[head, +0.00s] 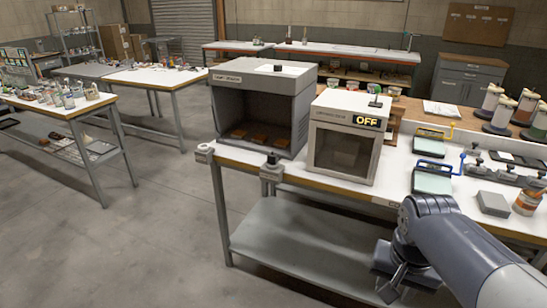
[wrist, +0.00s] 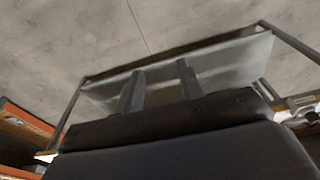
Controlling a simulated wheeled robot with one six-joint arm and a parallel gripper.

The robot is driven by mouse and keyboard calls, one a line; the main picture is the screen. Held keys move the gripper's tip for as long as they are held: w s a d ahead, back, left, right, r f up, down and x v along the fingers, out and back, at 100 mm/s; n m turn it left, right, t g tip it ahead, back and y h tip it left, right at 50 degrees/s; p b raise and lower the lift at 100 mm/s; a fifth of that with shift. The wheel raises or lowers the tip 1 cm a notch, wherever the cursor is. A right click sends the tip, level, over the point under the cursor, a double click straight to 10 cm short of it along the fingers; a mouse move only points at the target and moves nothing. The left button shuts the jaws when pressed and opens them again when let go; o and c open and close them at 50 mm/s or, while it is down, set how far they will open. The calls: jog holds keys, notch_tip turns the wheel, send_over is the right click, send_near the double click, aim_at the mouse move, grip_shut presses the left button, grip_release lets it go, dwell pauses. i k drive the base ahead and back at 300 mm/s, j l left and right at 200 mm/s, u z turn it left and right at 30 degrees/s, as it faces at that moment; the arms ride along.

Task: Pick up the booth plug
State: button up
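A small dark plug-like piece (head: 272,159) sits upright on a grey block at the front edge of the white bench, before the open grey booth (head: 258,78). It may be the booth plug; it is too small to be certain. My gripper (head: 388,290) hangs low at the bench's front, right of and below that piece, clearly apart from it. In the wrist view my gripper (wrist: 160,82) has its two fingers apart with nothing between them.
A white ring-like holder (head: 205,149) sits on the bench's left corner. A white cabinet (head: 345,135) reading "OFF" stands right of the booth. A grey lower shelf (head: 290,245) runs below the bench. The floor (head: 170,235) at left is clear.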

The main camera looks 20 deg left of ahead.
aim_at(272, 158)
jog(key=i+j, duration=0.4)
jog(key=j, duration=0.2)
jog(key=i+j, duration=0.4)
jog(key=j, duration=0.15)
jog(key=i+j, duration=0.4)
jog(key=j, duration=0.2)
jog(key=i+j, duration=0.4)
jog(key=j, duration=0.15)
jog(key=u, duration=0.05)
